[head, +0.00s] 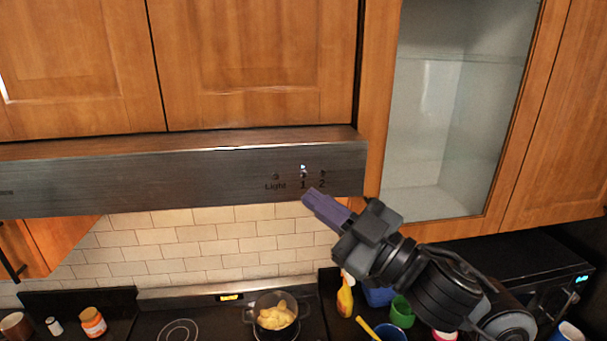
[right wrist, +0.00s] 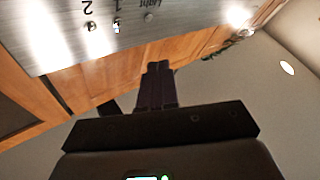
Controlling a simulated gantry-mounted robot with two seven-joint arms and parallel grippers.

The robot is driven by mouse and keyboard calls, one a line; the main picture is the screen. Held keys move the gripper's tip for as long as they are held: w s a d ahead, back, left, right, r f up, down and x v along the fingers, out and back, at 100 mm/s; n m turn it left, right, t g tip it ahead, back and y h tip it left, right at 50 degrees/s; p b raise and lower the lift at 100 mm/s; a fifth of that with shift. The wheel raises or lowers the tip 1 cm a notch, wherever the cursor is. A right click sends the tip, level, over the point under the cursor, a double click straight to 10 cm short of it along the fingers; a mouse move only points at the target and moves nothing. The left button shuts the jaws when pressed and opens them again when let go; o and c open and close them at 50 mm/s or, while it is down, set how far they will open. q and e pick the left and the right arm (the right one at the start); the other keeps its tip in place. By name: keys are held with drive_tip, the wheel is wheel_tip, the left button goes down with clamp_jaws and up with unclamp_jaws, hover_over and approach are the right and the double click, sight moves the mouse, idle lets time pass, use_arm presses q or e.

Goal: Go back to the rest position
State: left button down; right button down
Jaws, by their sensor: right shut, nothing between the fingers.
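My right gripper (head: 308,197) reaches up from the lower right in the head view, with its dark purple fingers shut and empty. Its fingertips overlap the lower edge of the range hood's steel front (head: 180,180) in the picture, just below the light buttons (head: 303,174) marked 1 and 2. In the right wrist view, the shut fingers (right wrist: 158,70) point toward the hood and wooden cabinet edge, and the hood panel (right wrist: 120,25) appears upside down. I cannot tell whether the fingertips touch the panel. My left gripper is not in view.
A pot of yellow food (head: 277,316) stands on the stove below. Bottles, a green cup (head: 402,312) and a microwave (head: 540,285) are at the lower right. Wooden cabinets (head: 250,60) and a glass-front cabinet (head: 460,110) hang above. A jar (head: 92,322) stands at lower left.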

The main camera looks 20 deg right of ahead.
drive_tip(key=s+a+f+m+g+h+p, duration=0.1)
drive_tip(key=s+f+m+g+h, duration=0.15)
drive_tip(key=f, duration=0.85)
drive_tip(key=s+a+f+m+g+h+p, duration=0.1)
drive_tip(key=s+f+m, duration=0.15)
drive_tip(key=f, duration=0.85)
drive_tip(key=s+a+f+m+g+h, duration=0.1)
drive_tip(key=f+m+h, duration=0.15)
drive_tip(key=f, duration=0.85)
drive_tip(key=s+d+f+m+g+h, duration=0.1)
drive_tip(key=s+d+f+g+h, duration=0.1)
drive_tip(key=s+d+f+g, duration=0.2)
drive_tip(key=s+d+f+m+g+h+p, duration=0.1)
drive_tip(key=s+d+f+g+h, duration=0.2)
drive_tip(key=s+f+g, duration=0.3)
drive_tip(key=s+f, duration=0.5)
drive_tip(key=s, duration=0.5)
drive_tip(key=shift+s+d+f, duration=0.15)
drive_tip(key=shift+d, duration=0.25)
